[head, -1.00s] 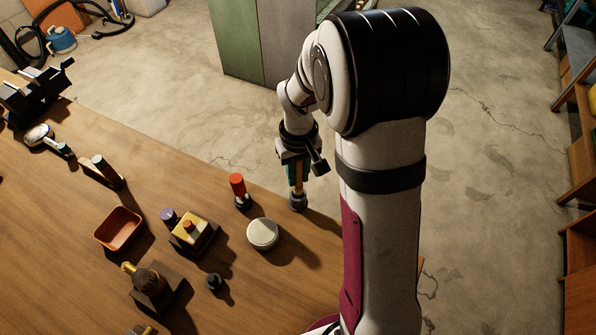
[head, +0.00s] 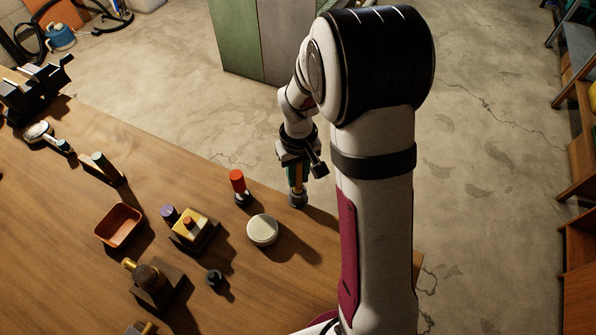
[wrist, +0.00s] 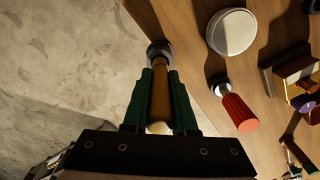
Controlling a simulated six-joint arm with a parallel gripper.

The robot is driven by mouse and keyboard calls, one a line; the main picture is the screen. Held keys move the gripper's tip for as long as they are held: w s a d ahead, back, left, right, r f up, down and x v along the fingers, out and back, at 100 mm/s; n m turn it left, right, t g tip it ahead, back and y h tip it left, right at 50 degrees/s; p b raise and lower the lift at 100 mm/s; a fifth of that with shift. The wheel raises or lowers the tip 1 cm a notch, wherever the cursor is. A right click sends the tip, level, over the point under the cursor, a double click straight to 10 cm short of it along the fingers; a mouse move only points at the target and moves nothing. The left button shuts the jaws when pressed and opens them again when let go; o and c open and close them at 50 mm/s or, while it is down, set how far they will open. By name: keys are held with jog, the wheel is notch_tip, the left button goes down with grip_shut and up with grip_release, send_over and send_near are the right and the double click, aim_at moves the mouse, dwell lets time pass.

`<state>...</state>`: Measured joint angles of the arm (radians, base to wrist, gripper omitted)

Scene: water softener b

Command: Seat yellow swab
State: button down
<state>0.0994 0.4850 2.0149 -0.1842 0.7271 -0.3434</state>
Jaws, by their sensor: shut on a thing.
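The yellow swab (wrist: 159,95) stands upright between the green fingers of my gripper (wrist: 160,88) in the wrist view. My gripper is shut on it. The swab's lower end meets a dark grey round holder (wrist: 159,50), close to the table's edge. In the head view my gripper (head: 297,178) is directly above this holder (head: 298,200), and only a little of the swab shows. How deep the swab sits in the holder is hidden.
A red-topped piece (head: 237,181) stands in a dark base left of my gripper. A white round tin (head: 262,229), a dark block with a yellow top (head: 201,226), a small dark holder (head: 215,279) and an orange tray (head: 104,240) lie nearer. Bare floor lies beyond the edge.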

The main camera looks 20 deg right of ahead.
aim_at(298, 184)
jog(key=shift+f, duration=1.4)
jog(key=shift+f, duration=0.15)
jog(key=c, duration=0.6)
grip_release()
jog(key=shift+c, duration=0.2)
notch_tip(298, 184, up, 16)
jog(key=shift+s+f, duration=0.1)
jog(key=shift+s, duration=0.05)
